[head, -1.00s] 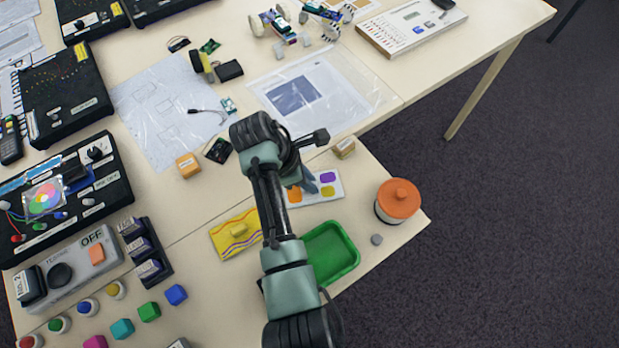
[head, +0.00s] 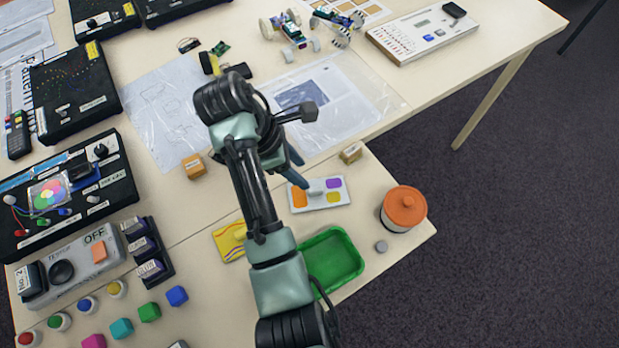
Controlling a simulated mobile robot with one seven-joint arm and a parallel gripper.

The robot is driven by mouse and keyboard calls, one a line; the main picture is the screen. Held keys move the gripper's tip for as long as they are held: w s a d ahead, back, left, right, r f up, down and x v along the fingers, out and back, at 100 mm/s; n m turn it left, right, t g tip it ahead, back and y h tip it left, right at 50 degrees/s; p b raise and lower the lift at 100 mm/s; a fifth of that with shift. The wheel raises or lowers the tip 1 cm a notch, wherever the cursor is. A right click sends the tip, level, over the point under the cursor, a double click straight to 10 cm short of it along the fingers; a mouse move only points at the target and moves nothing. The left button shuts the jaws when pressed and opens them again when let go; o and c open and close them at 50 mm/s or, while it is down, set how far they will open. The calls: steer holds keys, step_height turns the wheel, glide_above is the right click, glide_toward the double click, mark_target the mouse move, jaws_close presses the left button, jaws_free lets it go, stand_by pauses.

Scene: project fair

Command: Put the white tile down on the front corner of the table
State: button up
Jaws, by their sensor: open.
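The white tile (head: 300,207) lies flat on the pale table (head: 372,180). It has orange, purple and yellow patches and a small grey handle on top. It sits above the green tray and left of the orange-lidded jar. My gripper (head: 294,153) is open, just above and left of the tile in the picture, and apart from it. The table's corner (head: 430,231) is beyond the jar, to the right.
The jar (head: 404,207) and a small grey piece (head: 381,247) stand near that corner. Bare table lies between tile and jar.

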steer(key=shift+p+v, duration=1.25)
steer(key=shift+v, duration=0.2)
steer(key=w+a+r+m+t+y, duration=0.25)
steer(key=w+r+m+t, duration=0.5)
steer(key=r, duration=0.65)
steer(key=w+d+r+m+t+y, duration=0.1)
steer(key=w+r+m+t, duration=0.15)
steer(key=r, duration=0.65)
steer(key=w+d+r+m+t+y, duration=0.15)
steer(key=r+t, duration=0.25)
steer(key=r, duration=0.4)
steer(key=s+d+r+m+t, duration=0.1)
steer(key=s+r+m+t, duration=0.2)
steer(key=s+r, duration=0.3)
steer(key=s+d+r+m+t, duration=0.2)
steer(key=s+r+t, duration=0.3)
steer(key=r, duration=0.7)
steer(key=s+d+r+m+t, duration=0.2)
steer(key=s+r+m+t, duration=0.2)
steer(key=r, duration=0.5)
steer(key=s, duration=0.2)
steer(key=shift+s+r+h, duration=0.3)
steer(key=shift+s+h, duration=0.05)
steer(key=shift+h, duration=0.05)
steer(key=shift+s+f, duration=0.1)
